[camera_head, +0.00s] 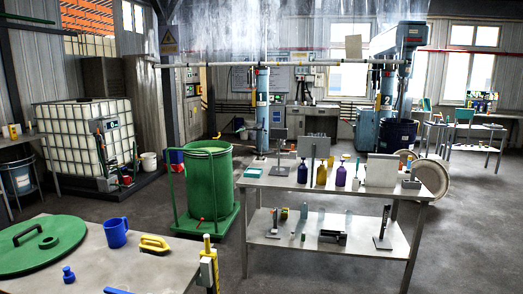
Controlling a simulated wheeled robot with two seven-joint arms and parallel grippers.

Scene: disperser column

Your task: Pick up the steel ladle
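I cannot make out the steel ladle for certain in the head view. Small dark and grey items (333,236) lie on the lower shelf of the steel table (300,188), too small to name. Neither of my grippers is in view.
A near table at lower left holds a green lid (40,246), a blue mug (116,232), a yellow handled tool (154,243) and a small blue bottle (68,274). A green drum (208,185) stands behind it. Several bottles (322,173) stand on the steel table. Floor at right is clear.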

